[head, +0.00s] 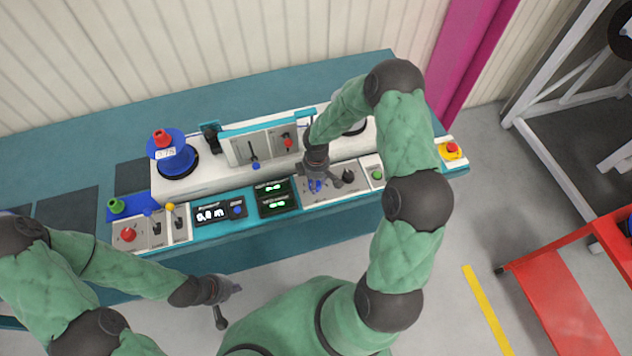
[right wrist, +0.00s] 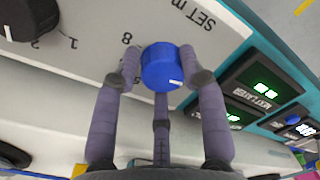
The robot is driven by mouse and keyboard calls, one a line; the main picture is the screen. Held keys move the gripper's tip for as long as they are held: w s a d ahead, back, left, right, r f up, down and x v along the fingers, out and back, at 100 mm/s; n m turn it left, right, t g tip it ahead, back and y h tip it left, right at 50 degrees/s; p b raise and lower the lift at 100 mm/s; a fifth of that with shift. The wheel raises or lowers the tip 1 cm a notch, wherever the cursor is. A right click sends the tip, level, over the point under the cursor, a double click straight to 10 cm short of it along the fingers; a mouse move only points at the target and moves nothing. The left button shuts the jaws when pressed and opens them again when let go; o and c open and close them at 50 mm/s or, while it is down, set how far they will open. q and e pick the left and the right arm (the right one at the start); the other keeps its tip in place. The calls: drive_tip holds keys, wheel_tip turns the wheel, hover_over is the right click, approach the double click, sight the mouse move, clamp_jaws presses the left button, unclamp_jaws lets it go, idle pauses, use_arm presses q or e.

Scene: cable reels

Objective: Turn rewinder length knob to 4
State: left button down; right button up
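The rewinder's blue knob (right wrist: 161,66) has a white pointer mark, which faces the lower right in the right wrist view. Printed marks, including an 8 and "SET m", show on the panel (right wrist: 95,58) around it; I cannot read a 4. My right gripper (right wrist: 160,62) has a finger against each side of the knob and a third finger below it. In the head view my right gripper (head: 316,178) reaches down to the panel and partly hides the blue knob. My left gripper (head: 229,303) is away from the bench, fingers spread and empty.
A black knob (right wrist: 30,16) with marks 1 and 2 is beside the blue one. Lit green displays (head: 273,196), a green button (head: 377,174) and a yellow-red emergency button (head: 451,150) are near. A blue reel (head: 172,153) stands left. A red cart (head: 575,285) stands right.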

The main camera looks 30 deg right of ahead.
drive_tip(key=shift+s+f, duration=0.1)
drive_tip(key=shift+s, duration=0.05)
drive_tip(key=m+b, duration=0.3)
drive_tip(key=shift+s+f+m+b, duration=0.1)
drive_tip(key=shift+f+m+b, duration=0.1)
drive_tip(key=shift+m+b, duration=0.2)
drive_tip(key=m+b, duration=0.3)
drive_tip(key=shift+a+m, duration=0.1)
drive_tip(key=shift+m, duration=0.2)
drive_tip(key=m+b, duration=0.3)
drive_tip(key=m, duration=0.1)
drive_tip(key=shift+s+a+m, duration=0.1)
drive_tip(key=shift+s+m, duration=0.05)
drive_tip(key=shift+m, duration=0.15)
drive_tip(key=shift+a+m+b, duration=0.15)
drive_tip(key=shift+m+b, duration=1.1)
drive_tip(key=shift+m, duration=0.55)
drive_tip(key=shift+s, duration=0.1)
drive_tip(key=o, duration=1.1)
drive_tip(key=shift+r, duration=0.15)
